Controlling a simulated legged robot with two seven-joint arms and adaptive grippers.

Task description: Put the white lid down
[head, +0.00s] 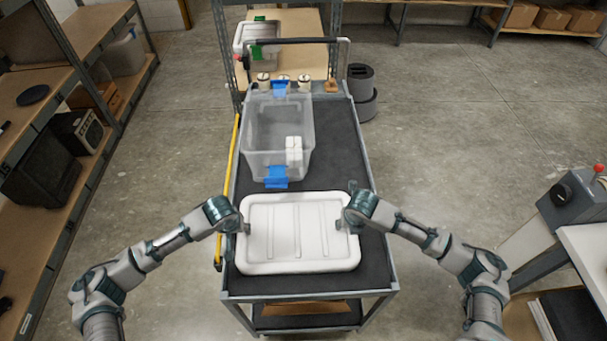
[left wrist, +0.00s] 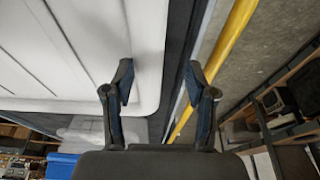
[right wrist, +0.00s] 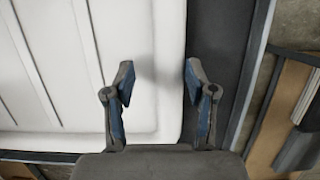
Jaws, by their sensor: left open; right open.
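The white lid (head: 300,250) lies on the dark top of the cart, at the cart's near end. It also shows in the left wrist view (left wrist: 70,50) and the right wrist view (right wrist: 75,70). My left gripper (head: 243,228) is at the lid's left edge, and its open fingers (left wrist: 160,78) show on either side of that edge. My right gripper (head: 354,224) is at the lid's right edge, with its fingers (right wrist: 160,75) apart around that edge. Whether any finger touches the lid cannot be told.
A clear bin (head: 262,130) with blue latches and a white object (head: 294,150) inside stands behind the lid on the cart (head: 345,160). Small jars (head: 304,83) stand at the far end. A yellow bar (head: 229,170) runs along the cart's left side. Shelves (head: 60,190) stand at left.

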